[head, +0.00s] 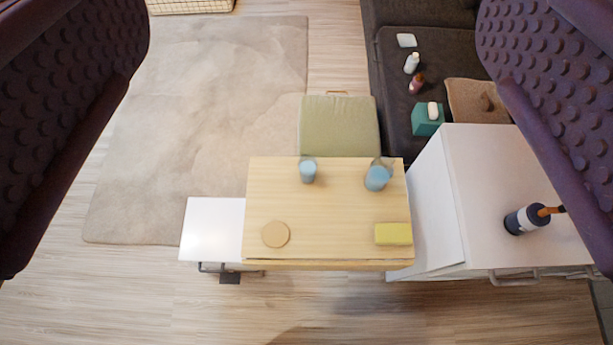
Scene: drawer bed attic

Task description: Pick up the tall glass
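Two bluish glasses stand on the light wooden table (330,218), near its far edge. The left glass (307,172) is the narrower one. The right glass (377,178) is wider, near the table's far right corner. Seen from above, I cannot tell for sure which is the taller. My gripper (310,125) is open, its two dark purple studded fingers wide apart at the left and right picture edges. Nothing is between the fingers. The table and both glasses lie well beyond them.
A round coaster (276,234) and a yellow block (393,234) lie on the table's near side. A low white unit (213,225) adjoins left. A green cushion (339,125) and dark sofa (395,70) lie behind.

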